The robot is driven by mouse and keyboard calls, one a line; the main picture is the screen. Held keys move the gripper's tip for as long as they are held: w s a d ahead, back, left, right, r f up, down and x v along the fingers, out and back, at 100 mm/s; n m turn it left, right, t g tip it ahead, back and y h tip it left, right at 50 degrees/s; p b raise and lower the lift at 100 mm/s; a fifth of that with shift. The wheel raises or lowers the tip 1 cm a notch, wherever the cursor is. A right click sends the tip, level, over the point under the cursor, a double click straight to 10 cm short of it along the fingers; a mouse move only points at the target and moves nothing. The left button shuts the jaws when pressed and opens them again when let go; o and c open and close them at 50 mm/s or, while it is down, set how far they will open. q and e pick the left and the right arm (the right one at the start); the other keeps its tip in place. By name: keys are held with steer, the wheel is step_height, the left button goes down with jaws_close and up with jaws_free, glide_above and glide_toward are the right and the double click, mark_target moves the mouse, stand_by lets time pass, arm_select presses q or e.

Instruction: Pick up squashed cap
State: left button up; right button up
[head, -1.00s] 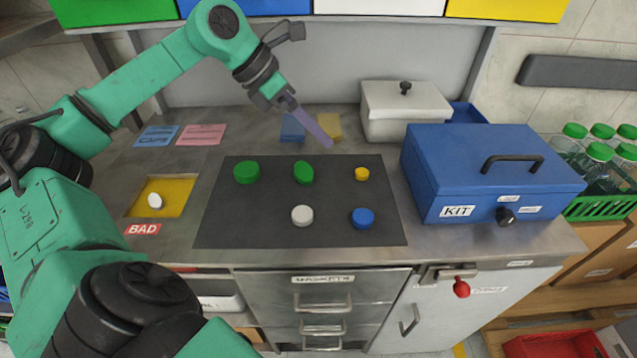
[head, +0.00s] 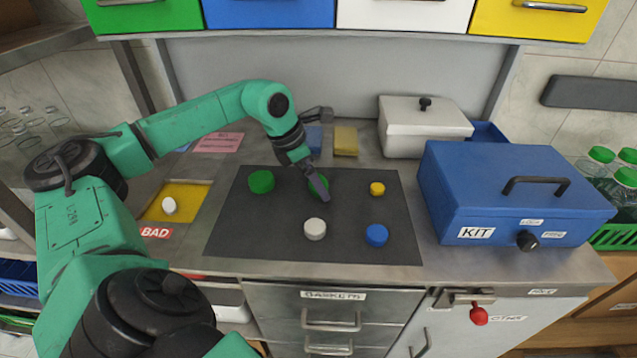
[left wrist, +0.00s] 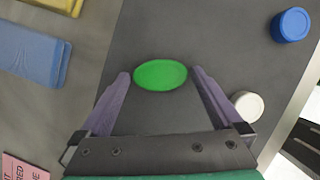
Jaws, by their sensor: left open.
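The squashed cap is a green oval cap (head: 325,182) on the dark mat (head: 260,235). In the left wrist view the green oval cap (left wrist: 160,74) lies between my left gripper's two purple fingertips, with a small gap on each side. My left gripper (head: 322,197) is open and reaches down over the cap, partly hiding it in the head view. In the left wrist view my left gripper (left wrist: 161,80) holds nothing. I cannot tell its exact height above the mat. My right gripper is not in view.
A round green cap (head: 261,181), a white cap (head: 315,229), a blue cap (head: 376,235) and a small yellow cap (head: 377,189) surround it. A yellow BAD area (head: 188,194) with a white piece lies left. A blue KIT box (head: 510,190) stands right.

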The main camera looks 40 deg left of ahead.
arm_select(q)
steer(key=c, duration=1.1)
steer(key=shift+r, duration=0.1)
